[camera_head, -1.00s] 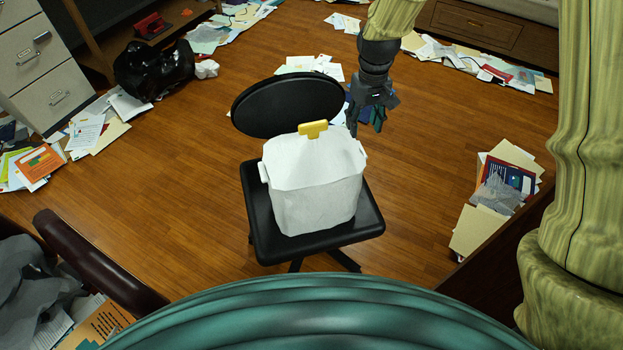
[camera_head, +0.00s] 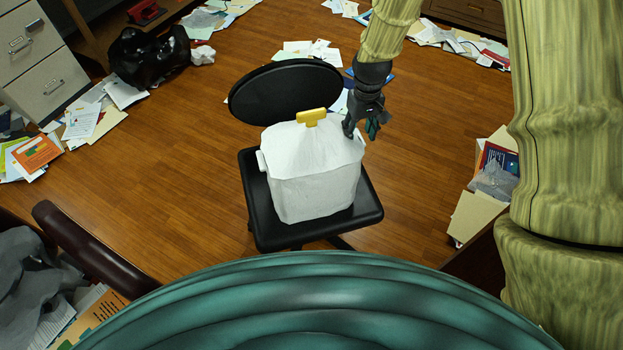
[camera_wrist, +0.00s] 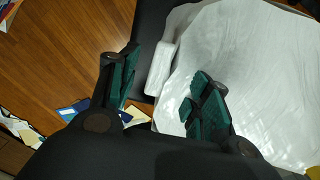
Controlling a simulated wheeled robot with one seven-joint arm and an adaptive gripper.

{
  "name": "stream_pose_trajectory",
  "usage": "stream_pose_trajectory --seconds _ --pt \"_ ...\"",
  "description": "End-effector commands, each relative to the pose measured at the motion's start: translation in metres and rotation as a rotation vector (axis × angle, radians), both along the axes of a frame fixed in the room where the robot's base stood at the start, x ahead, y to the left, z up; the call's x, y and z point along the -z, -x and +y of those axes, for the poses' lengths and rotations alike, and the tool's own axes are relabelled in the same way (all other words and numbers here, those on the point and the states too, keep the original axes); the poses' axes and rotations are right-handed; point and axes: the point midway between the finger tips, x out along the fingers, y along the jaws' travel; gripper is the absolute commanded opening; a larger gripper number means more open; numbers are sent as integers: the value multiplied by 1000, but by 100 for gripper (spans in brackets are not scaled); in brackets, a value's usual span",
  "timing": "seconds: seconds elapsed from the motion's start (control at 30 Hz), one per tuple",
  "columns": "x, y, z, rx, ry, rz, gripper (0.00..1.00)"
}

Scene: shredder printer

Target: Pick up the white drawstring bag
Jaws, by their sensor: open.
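The white drawstring bag (camera_head: 318,185) stands upright on the seat of a black office chair (camera_head: 262,228), with a yellow piece (camera_head: 311,117) on its top. My gripper (camera_head: 361,130) is at the bag's upper right edge and overlaps its corner in the head view. In the wrist view my gripper (camera_wrist: 164,68) is open, with its green-padded fingers apart. A small white side tab of the bag (camera_wrist: 160,70) shows between the fingers, and the right finger lies over the bag's white surface (camera_wrist: 255,70). I cannot tell whether either finger touches the bag.
The chair's black backrest (camera_head: 285,92) stands behind the bag. Scattered papers (camera_head: 305,50) lie on the wooden floor, with more by a folder pile (camera_head: 487,195) at right. A dark red armrest (camera_head: 85,245) is at lower left. Floor left of the chair is clear.

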Motion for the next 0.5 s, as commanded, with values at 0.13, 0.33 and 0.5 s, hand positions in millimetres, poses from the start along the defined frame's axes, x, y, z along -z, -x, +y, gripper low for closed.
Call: stream_pose_trajectory --seconds 0.13,0.33,0.5 --pt "13 0 0 0 0 -1 48" --pt "17 0 0 0 0 -1 48" --pt "17 0 0 0 0 -1 41"
